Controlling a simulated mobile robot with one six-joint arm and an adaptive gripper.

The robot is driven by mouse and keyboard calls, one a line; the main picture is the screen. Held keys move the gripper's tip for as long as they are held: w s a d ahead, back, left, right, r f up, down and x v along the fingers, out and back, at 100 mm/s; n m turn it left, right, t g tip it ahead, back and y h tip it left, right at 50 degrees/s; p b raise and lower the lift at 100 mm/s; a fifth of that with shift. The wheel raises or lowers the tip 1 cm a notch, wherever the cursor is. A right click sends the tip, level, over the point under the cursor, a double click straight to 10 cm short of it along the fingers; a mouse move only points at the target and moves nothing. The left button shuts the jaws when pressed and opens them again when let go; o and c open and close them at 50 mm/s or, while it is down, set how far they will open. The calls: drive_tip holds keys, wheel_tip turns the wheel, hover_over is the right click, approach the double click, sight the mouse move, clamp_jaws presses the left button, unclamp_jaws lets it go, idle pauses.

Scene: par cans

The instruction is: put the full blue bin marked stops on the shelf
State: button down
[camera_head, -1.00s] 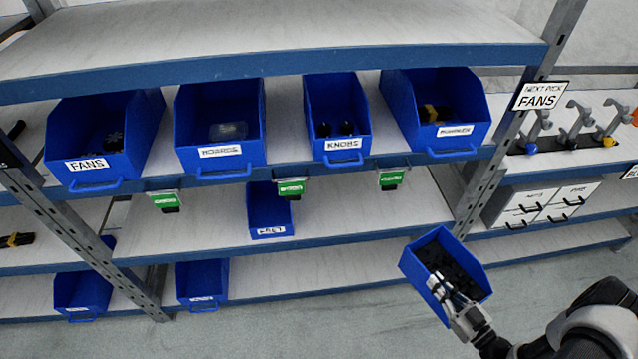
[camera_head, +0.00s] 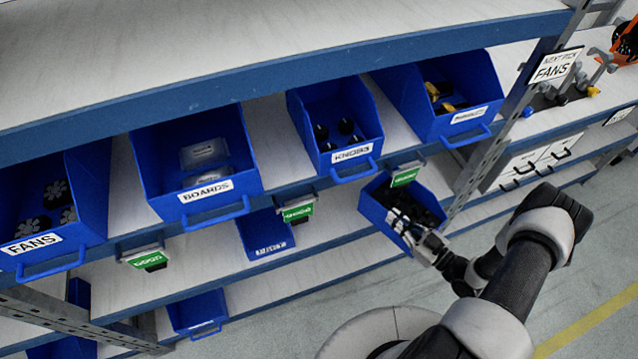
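A blue bin (camera_head: 376,212) filled with dark parts (camera_head: 412,208) is held by my gripper (camera_head: 420,236) at its near side. My gripper's fingers close on the bin's front wall. The bin is tilted and sits at the front of the middle shelf (camera_head: 335,232), below the green tag at the right; I cannot tell whether it rests on the shelf. Its label is hidden, so I cannot read "stops". To its left on the same shelf is a smaller-looking blue bin (camera_head: 262,236) with a partly legible label.
Upper-shelf bins are fans (camera_head: 40,205), boards (camera_head: 200,165), knobs (camera_head: 335,125) and one with yellow parts (camera_head: 440,100). Green tags (camera_head: 405,175) hang from that shelf's edge. A rack upright (camera_head: 490,160) stands right of the held bin. Middle-shelf room shows left of it.

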sight(377, 198)
drive_tip(key=f+b+x, duration=0.3)
drive_tip(key=b+x, duration=0.2)
drive_tip(key=x, duration=1.2)
drive_tip(key=shift+w+a+f+b, duration=0.2)
drive_tip(key=shift+w+a+b, duration=0.05)
drive_tip(key=shift+w+b, duration=0.05)
drive_tip(key=c, duration=1.8)
unclamp_jaws()
drive_tip(key=shift+f, duration=0.1)
drive_tip(key=p+v, duration=0.3)
drive_tip(key=v, duration=0.8)
drive_tip(key=shift+s+d, duration=0.35)
drive_tip(key=shift+s, duration=0.1)
